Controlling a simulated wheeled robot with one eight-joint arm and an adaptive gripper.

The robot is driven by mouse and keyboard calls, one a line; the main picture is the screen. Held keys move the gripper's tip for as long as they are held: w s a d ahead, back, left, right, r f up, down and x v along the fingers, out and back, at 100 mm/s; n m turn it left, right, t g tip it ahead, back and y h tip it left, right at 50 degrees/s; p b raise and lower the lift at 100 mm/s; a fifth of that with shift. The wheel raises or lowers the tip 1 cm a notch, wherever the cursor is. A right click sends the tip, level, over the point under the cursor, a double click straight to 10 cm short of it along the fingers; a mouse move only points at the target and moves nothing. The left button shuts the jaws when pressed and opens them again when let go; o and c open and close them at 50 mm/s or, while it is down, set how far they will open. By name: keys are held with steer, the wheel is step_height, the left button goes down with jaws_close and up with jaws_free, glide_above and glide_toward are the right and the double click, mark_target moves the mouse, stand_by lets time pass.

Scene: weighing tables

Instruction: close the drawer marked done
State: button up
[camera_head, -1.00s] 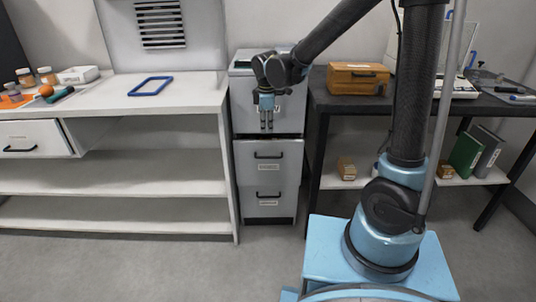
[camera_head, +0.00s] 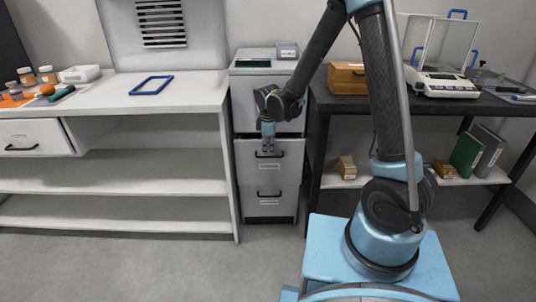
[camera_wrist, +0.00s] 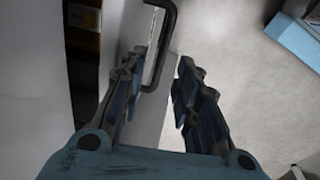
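A grey cabinet (camera_head: 268,100) stands between the two tables, with two labelled drawers. Its upper drawer (camera_head: 243,165) and lower drawer (camera_head: 245,205) each have a black handle; the label words are too small to read, so I cannot tell which is marked done. My gripper (camera_head: 268,150) points down at the upper drawer's handle. In the wrist view the open fingers of my gripper (camera_wrist: 160,65) are on either side of part of a black handle (camera_wrist: 165,50); contact is unclear. A dark gap (camera_wrist: 84,70) beside the handle suggests that the drawer stands partly out.
The white left table (camera_head: 100,110) has a drawer (camera_head: 30,138) standing out and carries a blue frame (camera_head: 151,85) and jars. The dark right table (camera_head: 330,95) bears a wooden box (camera_head: 345,77) and a balance (camera_head: 448,83). The floor in front of the cabinet is clear.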

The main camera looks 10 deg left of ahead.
steer(key=shift+w+f, duration=0.2)
steer(key=shift+f, duration=0.75)
steer(key=shift+w+f, duration=0.15)
steer(key=shift+f, duration=0.75)
jaws_close()
